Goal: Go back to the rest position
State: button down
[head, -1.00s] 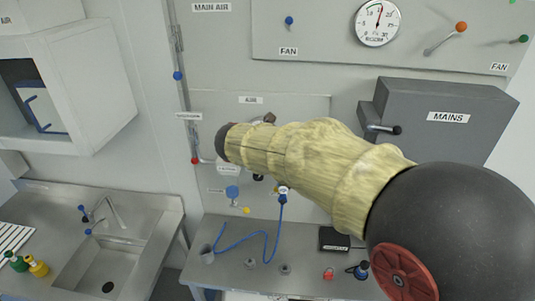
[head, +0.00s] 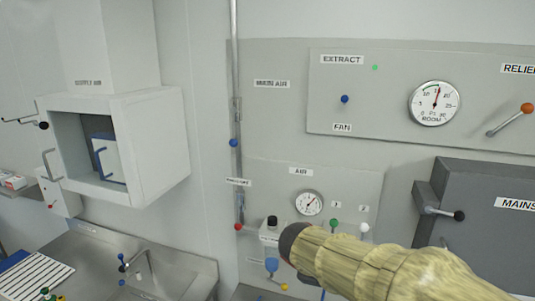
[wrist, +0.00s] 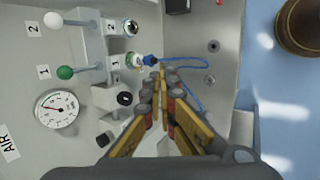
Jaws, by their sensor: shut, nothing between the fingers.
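My gripper (wrist: 162,78) shows in the wrist view with its two fingers together and nothing between them. Its tips point toward the blue hose (wrist: 190,62) and the valve fittings of the air panel, apparently without touching; the exact gap cannot be told. In the head view my sleeved arm reaches in from the lower right, with a dark rounded end in front of the air panel (head: 350,190). My gripper cannot be made out there.
The air panel carries a gauge (head: 309,203), a green knob (head: 334,224) and a white knob (head: 364,228). The grey MAINS box (head: 480,205) with its lever stands right. An open hood box (head: 150,150) and a sink bench (head: 190,268) are left.

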jog(key=s+d+f+m+y+b, duration=0.1)
jog(key=s+f+m+y+b, duration=0.1)
jog(key=s+f+m+b, duration=0.4)
jog(key=s+d+f+m+y+b, duration=0.2)
jog(key=s+f+m+b, duration=0.5)
jog(key=s+f+b, duration=1)
jog(key=shift+s+d+f+m+b, duration=0.2)
jog(key=shift+s+m+b, duration=0.1)
jog(key=shift+s+b, duration=1.15)
jog(key=shift+s, duration=0.2)
